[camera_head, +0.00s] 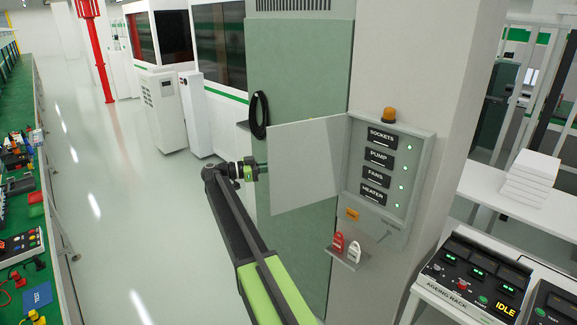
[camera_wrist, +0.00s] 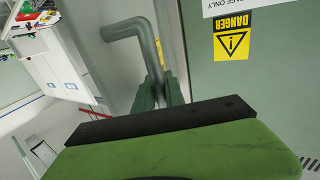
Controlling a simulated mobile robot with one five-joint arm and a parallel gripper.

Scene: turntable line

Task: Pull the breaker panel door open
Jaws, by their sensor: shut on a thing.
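The breaker panel (camera_head: 425,165) is mounted on a pale pillar. Its door (camera_head: 305,165) stands swung out to the left, showing a pale inner face. Rows labelled SOCKETS, PUMP, FANS and HEATER show inside the panel, with green lights. My gripper (camera_head: 262,169) is at the door's free left edge. In the wrist view a grey bent handle (camera_wrist: 148,40) runs down to my gripper (camera_wrist: 158,92), which is shut on it. The exact grip is partly hidden by the green gripper body. A green surface with a yellow DANGER label (camera_wrist: 232,35) is beside the handle.
An orange beacon (camera_head: 389,115) tops the panel. A small ledge below holds red (camera_head: 338,243) and white (camera_head: 354,251) tags. Open floor (camera_head: 140,200) lies left; the ageing rack (camera_head: 470,275) is right.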

